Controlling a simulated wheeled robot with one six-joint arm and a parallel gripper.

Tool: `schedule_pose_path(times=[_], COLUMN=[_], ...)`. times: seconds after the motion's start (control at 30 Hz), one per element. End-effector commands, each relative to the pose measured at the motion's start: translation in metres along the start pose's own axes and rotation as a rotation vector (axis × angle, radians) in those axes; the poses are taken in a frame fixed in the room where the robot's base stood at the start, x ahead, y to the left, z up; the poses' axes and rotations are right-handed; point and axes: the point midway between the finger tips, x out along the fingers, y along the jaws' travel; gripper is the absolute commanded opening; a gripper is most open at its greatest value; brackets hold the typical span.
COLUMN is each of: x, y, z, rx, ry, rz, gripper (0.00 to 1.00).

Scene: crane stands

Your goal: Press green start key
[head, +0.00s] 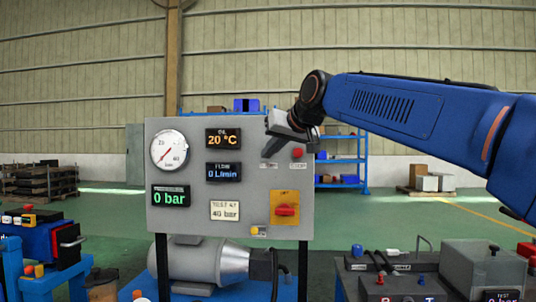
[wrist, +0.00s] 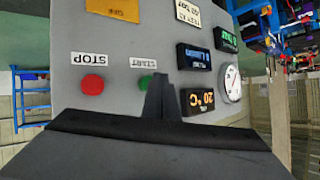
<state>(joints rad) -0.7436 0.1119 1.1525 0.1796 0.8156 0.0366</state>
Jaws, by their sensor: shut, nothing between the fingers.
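The green start key (wrist: 146,82) shows in the wrist view, which is upside down, beside my fingertips and above its START label (wrist: 139,63). Part of it is covered by my fingers. My gripper (wrist: 160,82) is shut and empty, in front of the panel. In the head view my gripper (head: 267,152) covers the green key, with the panel (head: 230,140) behind it. I cannot tell whether the fingertips touch the panel or key.
The red stop button (wrist: 92,84) sits close beside the start key; it also shows in the head view (head: 297,153). Below is a red switch (head: 285,210) on a yellow plate. The pressure display (head: 171,196) reads 0 bar. A bench (head: 395,265) stands at right.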

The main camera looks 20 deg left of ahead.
Motion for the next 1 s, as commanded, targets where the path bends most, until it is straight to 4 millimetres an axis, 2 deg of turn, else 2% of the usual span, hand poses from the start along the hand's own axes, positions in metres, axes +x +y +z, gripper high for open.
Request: schedule_pose_path(times=[1.0], x=[0.0067], y=[0.0049], z=[-0.0051], rx=[0.0], ry=[0.0], rz=[0.0], gripper=[0.0])
